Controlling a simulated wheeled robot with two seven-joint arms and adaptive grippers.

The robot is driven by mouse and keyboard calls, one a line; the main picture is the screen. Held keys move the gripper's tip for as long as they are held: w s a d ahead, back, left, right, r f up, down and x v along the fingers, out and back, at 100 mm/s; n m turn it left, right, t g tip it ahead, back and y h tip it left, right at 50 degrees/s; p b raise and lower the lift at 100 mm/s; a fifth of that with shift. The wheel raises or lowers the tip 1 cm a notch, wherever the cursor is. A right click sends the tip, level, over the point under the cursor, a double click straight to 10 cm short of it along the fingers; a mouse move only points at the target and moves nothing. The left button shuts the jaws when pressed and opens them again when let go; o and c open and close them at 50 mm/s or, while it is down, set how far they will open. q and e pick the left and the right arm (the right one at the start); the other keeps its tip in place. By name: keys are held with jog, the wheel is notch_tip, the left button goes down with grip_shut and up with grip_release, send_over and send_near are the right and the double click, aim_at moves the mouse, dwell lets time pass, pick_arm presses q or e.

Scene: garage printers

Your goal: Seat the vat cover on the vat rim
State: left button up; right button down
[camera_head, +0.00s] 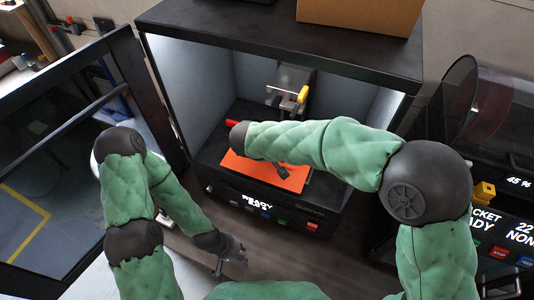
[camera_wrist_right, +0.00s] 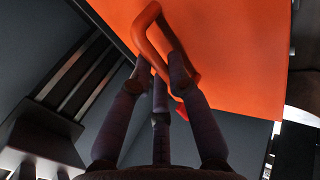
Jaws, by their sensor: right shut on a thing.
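The orange vat cover (camera_head: 248,172) is a flat panel inside the open printer cabinet. It also fills the top of the right wrist view (camera_wrist_right: 235,60), with its loop handle (camera_wrist_right: 150,28). My right gripper (camera_wrist_right: 165,75) is shut on the cover by this handle. In the head view its fingers (camera_head: 283,172) show dark below my forearm, over the cover. The vat rim is hidden under the cover, and I cannot tell whether the cover touches it. My left gripper (camera_head: 230,262) is open and empty, low in front of the printer.
The printer's front panel (camera_head: 262,205) reads READY. Above the cover is a metal build head (camera_head: 288,82) with a yellow knob (camera_head: 302,94). The cabinet door (camera_head: 75,150) stands open at left. A cardboard box (camera_head: 360,14) sits on top. Another printer (camera_head: 505,235) stands at right.

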jog(key=shift+w+d, duration=0.45)
jog(key=shift+w, duration=0.65)
jog(key=shift+w+d, duration=0.5)
jog(key=shift+w, duration=0.65)
jog(key=shift+w+d, duration=0.45)
jog(key=shift+w, duration=0.65)
pick_arm(q)
jog(key=shift+f+b, duration=0.3)
jog(key=shift+f, duration=0.05)
pick_arm(e)
jog(key=shift+w+d+f, duration=0.2)
jog(key=shift+w+f, duration=0.15)
jog(key=shift+w, duration=0.1)
pick_arm(q)
jog(key=shift+f+b, duration=0.3)
jog(key=shift+b, duration=0.05)
jog(key=shift+s+f+b, duration=0.15)
jog(key=shift+f+b, duration=0.3)
jog(key=shift+b, duration=0.05)
pick_arm(e)
jog(key=shift+s+a+f, duration=0.15)
jog(key=shift+f, duration=0.25)
pick_arm(q)
jog(key=shift+f, duration=0.15)
pick_arm(e)
jog(key=shift+f, duration=0.15)
